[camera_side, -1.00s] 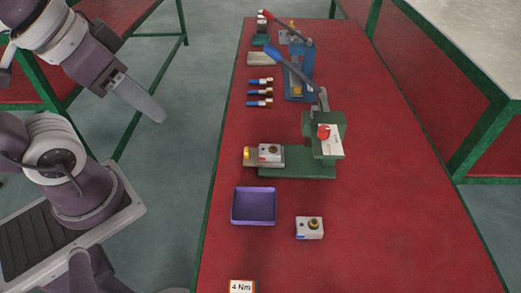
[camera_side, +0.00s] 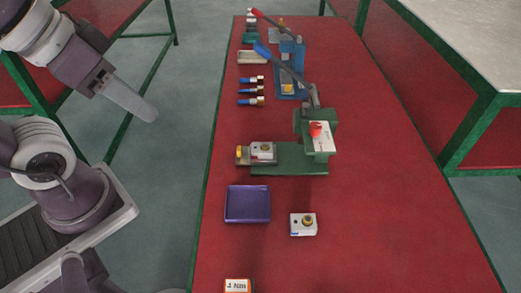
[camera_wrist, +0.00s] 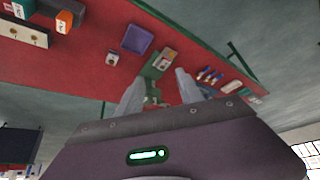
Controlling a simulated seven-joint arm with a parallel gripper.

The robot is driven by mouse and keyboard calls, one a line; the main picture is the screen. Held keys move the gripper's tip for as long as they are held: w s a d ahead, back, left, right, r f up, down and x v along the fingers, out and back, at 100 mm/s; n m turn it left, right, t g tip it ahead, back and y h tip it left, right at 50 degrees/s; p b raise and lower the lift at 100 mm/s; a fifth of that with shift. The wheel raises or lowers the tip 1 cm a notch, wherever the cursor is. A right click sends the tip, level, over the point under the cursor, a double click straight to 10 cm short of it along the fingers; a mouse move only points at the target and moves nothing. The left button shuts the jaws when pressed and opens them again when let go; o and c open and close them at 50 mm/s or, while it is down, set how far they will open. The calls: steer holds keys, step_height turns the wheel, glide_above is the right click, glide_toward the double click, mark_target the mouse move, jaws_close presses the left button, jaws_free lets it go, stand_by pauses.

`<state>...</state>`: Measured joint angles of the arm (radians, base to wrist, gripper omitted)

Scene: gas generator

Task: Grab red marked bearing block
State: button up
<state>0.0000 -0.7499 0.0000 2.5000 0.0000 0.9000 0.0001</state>
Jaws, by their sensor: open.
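A white bearing block (camera_side: 262,151) with a dark hole and what looks like a small red mark sits at the left end of the green press (camera_side: 290,160) in the side view. Another white block (camera_side: 303,224), with a brass bushing and a blue mark, sits on the red table right of the purple tray (camera_side: 248,204). My gripper (camera_side: 150,115) is over the floor left of the table, away from both blocks. In the wrist view my gripper (camera_wrist: 158,93) is open and empty, with the press (camera_wrist: 153,70) seen beyond its fingers.
Several blue-handled tools (camera_side: 252,90) lie behind the press. A blue lever press (camera_side: 291,85) stands further back. An orange-and-white torque box (camera_side: 238,286) sits at the near edge. The table's right side (camera_side: 390,210) is clear.

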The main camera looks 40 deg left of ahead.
mark_target(262, 149)
steer(key=o, duration=0.8)
steer(key=w+a+f+m+g+y, duration=0.35)
steer(key=w+f+m+y, duration=0.35)
steer(key=w+f+m, duration=0.4)
steer(key=w+d+f+m+t+y, duration=0.1)
steer(key=w+d+f+m+t, duration=0.1)
steer(key=w+d+f+m, duration=0.1)
steer(key=w+d+f+m+t, duration=0.3)
steer(key=w+f+m, duration=0.1)
steer(key=f+m, duration=0.3)
steer(key=w+d+f+m+t+y, duration=0.1)
steer(key=w+d+f+m+t, duration=0.1)
steer(key=f+m, duration=0.4)
steer(key=shift+w+d+f+t+y, duration=0.15)
steer(key=shift+w+d+f, duration=0.1)
steer(key=shift+w, duration=0.4)
steer(key=shift+w+d+f+t+y, duration=0.15)
steer(key=shift+w+d, duration=0.1)
steer(key=shift+w, duration=0.4)
steer(key=x, duration=0.6)
steer(key=shift+w+a+f, duration=0.15)
steer(key=shift+a+f, duration=0.1)
steer(key=shift+f, duration=0.05)
